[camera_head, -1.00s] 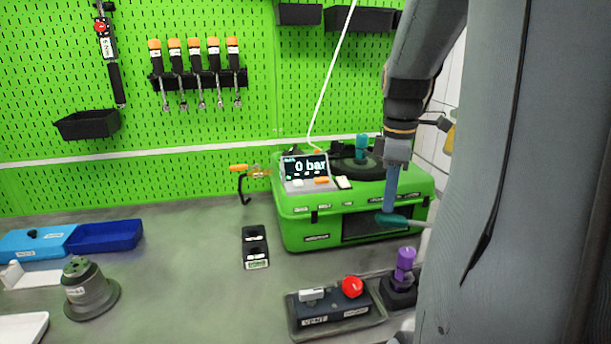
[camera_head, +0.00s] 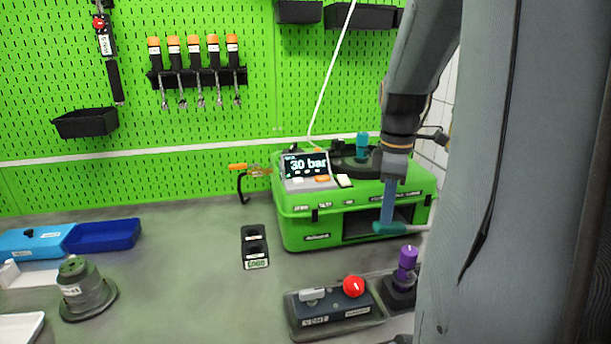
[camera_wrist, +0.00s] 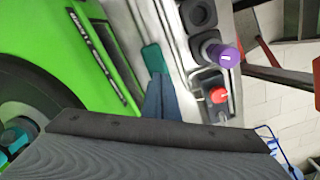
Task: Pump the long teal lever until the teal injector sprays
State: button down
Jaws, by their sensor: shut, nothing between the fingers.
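The teal lever (camera_head: 390,228) sticks out at the front right of the green pump case (camera_head: 320,228); its grip end shows, and the rest runs behind my arm. My gripper (camera_head: 388,212) points down, shut and empty, with its blue fingertips at the top of the lever's grip, apparently touching it. In the wrist view the fingers (camera_wrist: 160,100) meet the teal lever (camera_wrist: 153,60). The teal injector (camera_head: 362,143) stands upright on the black round top of the case; no spray shows. The display (camera_head: 306,167) reads 30 bar.
A purple injector (camera_head: 407,257) stands in a black holder at the front right. A vent box with a red knob (camera_head: 353,286) is left of it. A black two-hole block (camera_head: 255,246) stands left of the case.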

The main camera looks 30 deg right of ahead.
jog(key=shift+a+f+b, duration=0.2)
jog(key=shift+f+b, duration=0.55)
jog(key=shift+f, duration=1.3)
jog(key=shift+r, duration=0.1)
jog(key=r+p, duration=0.5)
jog(key=r, duration=0.1)
jog(key=shift+s+d+p, duration=0.1)
jog(key=shift+d+p, duration=0.3)
jog(key=shift+f, duration=0.1)
jog(key=shift+r+p, duration=1.05)
jog(key=shift+f, duration=0.1)
